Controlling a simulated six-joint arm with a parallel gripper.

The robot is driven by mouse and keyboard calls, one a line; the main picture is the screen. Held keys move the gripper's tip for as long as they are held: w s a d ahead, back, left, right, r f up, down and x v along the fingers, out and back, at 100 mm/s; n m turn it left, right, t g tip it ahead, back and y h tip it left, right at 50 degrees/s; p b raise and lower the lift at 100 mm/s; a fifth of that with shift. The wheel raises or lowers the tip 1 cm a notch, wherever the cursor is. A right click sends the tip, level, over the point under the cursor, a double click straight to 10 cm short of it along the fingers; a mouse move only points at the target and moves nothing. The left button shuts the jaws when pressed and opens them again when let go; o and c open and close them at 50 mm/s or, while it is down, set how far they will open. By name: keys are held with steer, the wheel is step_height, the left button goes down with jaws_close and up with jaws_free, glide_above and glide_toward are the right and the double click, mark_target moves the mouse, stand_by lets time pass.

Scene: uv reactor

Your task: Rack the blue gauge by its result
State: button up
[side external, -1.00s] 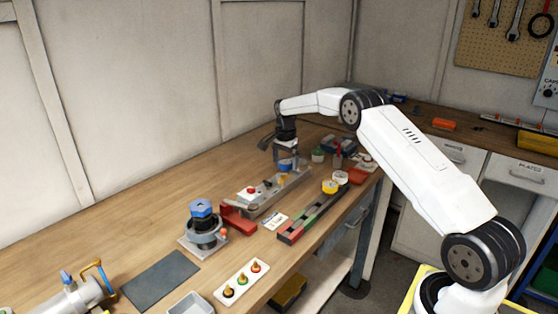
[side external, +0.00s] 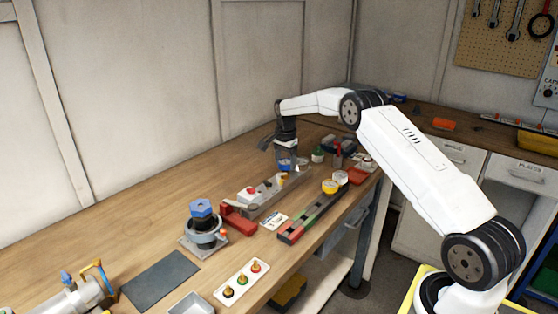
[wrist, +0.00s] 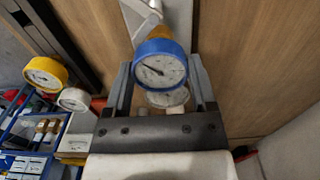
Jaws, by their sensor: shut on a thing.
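The blue gauge (wrist: 160,66) has a blue rim and a white dial, with its needle pointing to the upper left. My gripper (wrist: 160,80) is shut on it, one finger on each side. In the side external view, my gripper (side external: 286,161) points down with the blue gauge (side external: 285,165) low at its tips, at the far end of a grey fixture (side external: 265,203). A yellow part (wrist: 153,33) shows just beyond the gauge in the wrist view. The long rack (side external: 312,214) has green, red and dark sections. Contact beneath the gauge is hidden.
A yellow gauge (side external: 330,187) and a white gauge (side external: 341,177) sit at the rack's far end. A red clamp-like part (side external: 238,217) and a round device with a blue top (side external: 201,208) stand nearer. Bare bench lies left of the fixture.

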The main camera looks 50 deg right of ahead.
mark_target(285, 161)
steer(key=shift+r, duration=1.6)
steer(key=shift+r, duration=0.8)
steer(key=shift+s+a+r, duration=0.1)
steer(key=shift+s+a+r, duration=0.2)
steer(key=shift+s+a, duration=0.25)
steer(key=shift+a, duration=0.15)
steer(key=s+a, duration=1)
steer(key=s, duration=0.5)
steer(key=shift+a+r, duration=0.25)
steer(key=shift+a, duration=0.05)
steer(key=shift+f, duration=0.1)
steer(key=shift+f, duration=2.75)
steer(key=shift+f, duration=0.45)
